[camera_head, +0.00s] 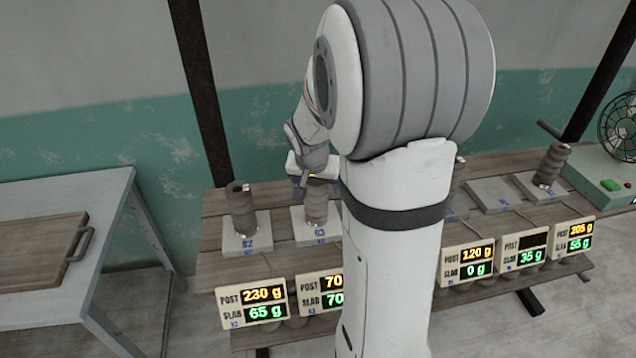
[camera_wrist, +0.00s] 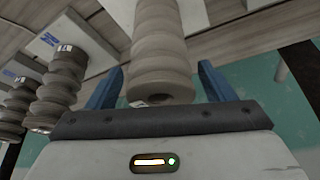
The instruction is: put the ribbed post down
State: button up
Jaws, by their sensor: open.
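A tan ribbed post (camera_head: 316,207) stands upright on a pale slab (camera_head: 301,232) on the slatted bench. In the wrist view the ribbed post (camera_wrist: 158,45) rises between the blue fingers of my gripper (camera_wrist: 161,78). The fingers are apart, one on each side of the post, with a visible gap at least on the right. In the head view my gripper (camera_head: 307,183) is at the top of the post. My arm hides the bench's middle. The display (camera_head: 322,293) below this slab reads POST 70 and SLAB 70, its right edge hidden.
A darker ribbed post (camera_head: 241,208) stands on the neighbouring slab to the left, above a 230 g display (camera_head: 250,303). Another post (camera_head: 551,164) stands at right, near an empty slab (camera_head: 493,195). A side table (camera_head: 60,290) holds a wooden board (camera_head: 40,250).

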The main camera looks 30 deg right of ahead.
jog(key=v, duration=1.2)
jog(key=s+a+f+n+y, duration=0.2)
jog(key=s+a+f+n, duration=0.2)
jog(key=s+a+n, duration=0.3)
jog(key=s+a, duration=0.4)
jog(key=s, duration=0.5)
jog(key=shift+s+a+n+g+y, duration=0.2)
jog(key=shift+n+g+y, duration=0.1)
jog(key=shift+y, duration=0.1)
